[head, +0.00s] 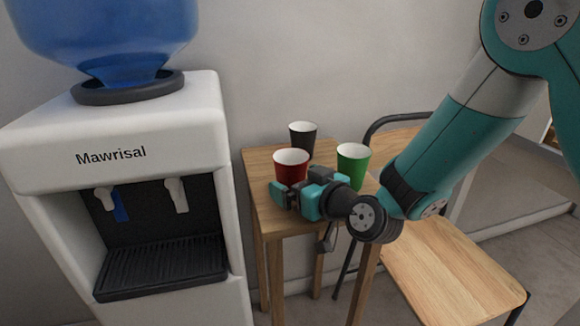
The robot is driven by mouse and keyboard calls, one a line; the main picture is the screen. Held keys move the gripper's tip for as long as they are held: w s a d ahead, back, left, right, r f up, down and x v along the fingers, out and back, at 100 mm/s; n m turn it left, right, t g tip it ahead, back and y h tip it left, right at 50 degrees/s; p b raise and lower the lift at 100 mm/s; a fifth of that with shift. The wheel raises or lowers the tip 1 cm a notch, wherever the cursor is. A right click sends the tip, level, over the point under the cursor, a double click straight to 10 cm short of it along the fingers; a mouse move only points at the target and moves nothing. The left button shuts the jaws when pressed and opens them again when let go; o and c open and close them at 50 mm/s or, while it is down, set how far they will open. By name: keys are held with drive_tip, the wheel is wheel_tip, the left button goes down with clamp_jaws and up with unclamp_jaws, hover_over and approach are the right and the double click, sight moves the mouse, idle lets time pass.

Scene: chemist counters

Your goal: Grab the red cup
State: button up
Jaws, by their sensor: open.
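The red cup (291,168) stands upright on a small wooden table (262,212), its white inside showing at the top. My gripper (293,192) is at the table, at the near side of the red cup. Its fingers are open and spread to either side of the cup's lower part in the picture. The gripper hides the cup's base, and I cannot tell whether the fingers touch it.
A black cup (303,140) stands behind the red cup, and a green cup (352,167) stands close to its right. A white water dispenser (215,130) is directly left of the table. A wooden chair (450,262) is at the right. A wall is behind.

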drive_tip(key=shift+w+a, duration=0.25)
drive_tip(key=shift+w, duration=0.1)
drive_tip(key=shift+c, duration=0.5)
drive_tip(key=c, duration=0.9)
